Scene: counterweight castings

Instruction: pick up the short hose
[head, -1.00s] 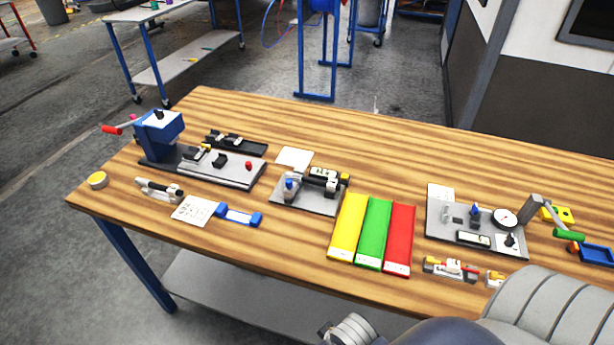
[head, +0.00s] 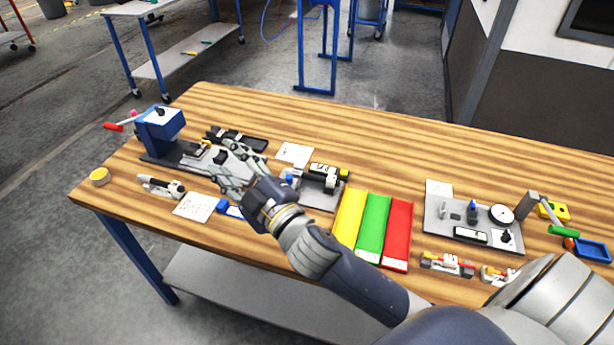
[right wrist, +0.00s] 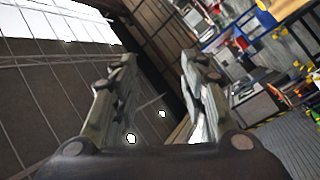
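I cannot pick out the short hose for certain. Small dark and light pieces lie in a black tray (head: 257,145) near the back left of the wooden table (head: 420,150), too small to name. My right gripper (head: 224,165) reaches over the left part of the table, above the grey base of the blue lever press (head: 160,125), and hides part of it. Its fingers are spread with nothing between them, as the right wrist view (right wrist: 158,95) also shows. My left gripper is not in view.
A grey fixture (head: 325,195) stands right of my gripper. Yellow, green and red trays (head: 401,235) lie mid-table, and a gauge plate (head: 440,230) further right. The table's back middle is clear.

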